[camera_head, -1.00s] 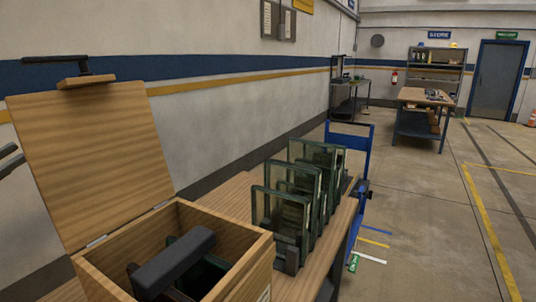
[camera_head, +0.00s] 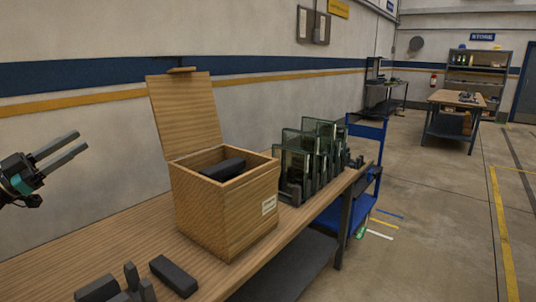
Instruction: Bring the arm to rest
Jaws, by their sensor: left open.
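My left gripper (camera_head: 82,140) is at the left of the head view, in front of the wall and left of the wooden box (camera_head: 222,222). Its two grey fingers are parallel, apart and empty, pointing up and right. It touches nothing that I can see. The box stands on the wooden bench with its lid (camera_head: 186,118) raised. A dark block (camera_head: 223,168) shows inside it; the rest of the inside is hidden. My right gripper does not show.
The wooden bench (camera_head: 130,238) holds dark grey blocks (camera_head: 173,276) at the front and a rack of glass panels (camera_head: 292,165) right of the box. A blue cart (camera_head: 360,205) stands past the bench end. Open floor lies to the right.

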